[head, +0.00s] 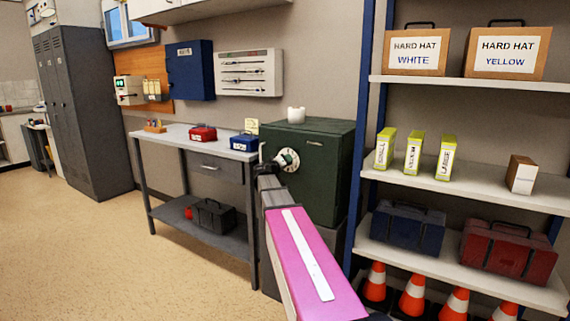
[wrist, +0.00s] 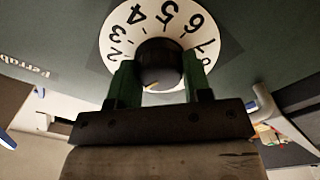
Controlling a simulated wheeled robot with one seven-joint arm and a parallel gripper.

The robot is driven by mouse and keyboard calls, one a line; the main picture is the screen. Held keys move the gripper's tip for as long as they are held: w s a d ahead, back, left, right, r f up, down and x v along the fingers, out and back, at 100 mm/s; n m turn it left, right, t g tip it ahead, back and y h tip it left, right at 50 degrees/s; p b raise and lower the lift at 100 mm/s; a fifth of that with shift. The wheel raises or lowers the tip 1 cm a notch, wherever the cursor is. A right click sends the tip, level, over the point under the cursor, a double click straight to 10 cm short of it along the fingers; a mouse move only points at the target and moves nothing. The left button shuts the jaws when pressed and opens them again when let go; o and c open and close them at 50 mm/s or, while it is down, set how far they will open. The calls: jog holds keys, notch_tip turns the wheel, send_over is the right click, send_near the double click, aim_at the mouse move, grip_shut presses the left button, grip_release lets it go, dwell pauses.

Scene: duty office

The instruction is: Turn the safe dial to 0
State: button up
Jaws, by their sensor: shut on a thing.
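The dark green safe (head: 318,165) stands right of the workbench in the head view, with its white dial (head: 291,155) on the front. My gripper (wrist: 160,72) is shut on the knob, one green finger on each side. In the head view my gripper (head: 268,160) is at the dial.
The workbench (head: 180,137) left of the safe holds a red box (head: 203,133) and a blue box (head: 244,142). A white object (head: 296,115) stands on the safe. A shelf unit (head: 480,188) is close on the right, with traffic cones (head: 413,296) below. Floor on the left is clear.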

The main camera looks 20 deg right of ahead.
jog(key=shift+n, duration=0.8)
jog(key=o, duration=0.9)
jog(key=v, duration=1)
jog(key=shift+s+a, duration=0.3)
jog(key=shift+f, duration=0.15)
